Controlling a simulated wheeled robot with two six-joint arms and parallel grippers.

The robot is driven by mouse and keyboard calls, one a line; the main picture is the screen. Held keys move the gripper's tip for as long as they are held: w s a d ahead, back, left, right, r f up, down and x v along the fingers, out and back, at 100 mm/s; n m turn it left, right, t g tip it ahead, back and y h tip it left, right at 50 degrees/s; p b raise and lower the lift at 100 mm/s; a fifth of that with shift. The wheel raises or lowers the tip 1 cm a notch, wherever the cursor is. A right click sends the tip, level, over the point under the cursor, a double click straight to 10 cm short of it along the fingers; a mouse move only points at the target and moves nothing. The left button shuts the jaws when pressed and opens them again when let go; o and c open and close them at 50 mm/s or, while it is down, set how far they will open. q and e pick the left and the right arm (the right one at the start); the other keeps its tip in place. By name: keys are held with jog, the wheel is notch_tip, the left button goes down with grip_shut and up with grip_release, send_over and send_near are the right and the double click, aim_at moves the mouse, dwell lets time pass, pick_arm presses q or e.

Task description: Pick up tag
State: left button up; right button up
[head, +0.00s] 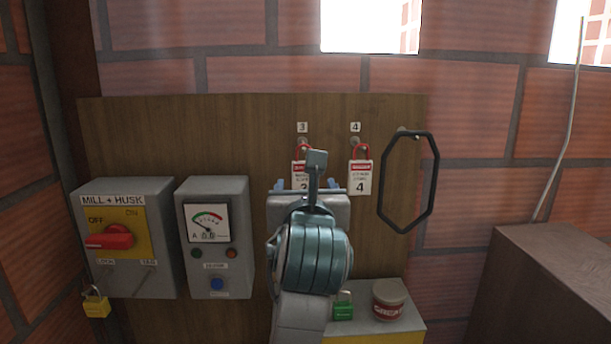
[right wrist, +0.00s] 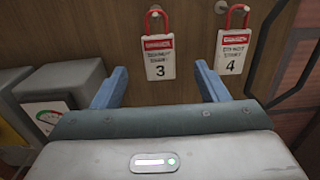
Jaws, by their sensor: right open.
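Two white tags with red headers and red loops hang from pegs on a brown wooden board. Tag 3 (head: 299,169) is partly hidden behind my right gripper in the head view; it shows whole in the right wrist view (right wrist: 159,58). Tag 4 (head: 361,179) hangs to its right, and it also shows in the right wrist view (right wrist: 232,52). My right gripper (head: 308,186) is open and empty in front of the board. In the right wrist view, its blue fingers (right wrist: 163,84) are spread below the tags, apart from both. My left gripper is not in view.
A Mill + Husk switch box (head: 123,238) with a red handle and a meter box (head: 215,236) stand at left. A yellow padlock (head: 96,303) hangs below. A black ring (head: 383,189) hangs right of tag 4. A green padlock (head: 343,309) and a red-labelled jar (head: 389,299) sit below.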

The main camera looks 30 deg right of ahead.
aim_at(303, 174)
jog(key=p+x, duration=0.2)
jog(key=x, duration=0.3)
jog(key=shift+w, duration=0.25)
jog(key=shift+w+d+p, duration=0.2)
jog(key=shift+w+p, duration=0.15)
jog(key=shift+p, duration=0.25)
jog(key=p+x, duration=0.1)
jog(key=x, duration=0.1)
jog(key=p+x, duration=0.2)
jog(key=shift+w+d+f, duration=0.25)
jog(key=shift+a, duration=0.15)
jog(key=shift+c, duration=0.7)
jog(key=c, duration=0.9)
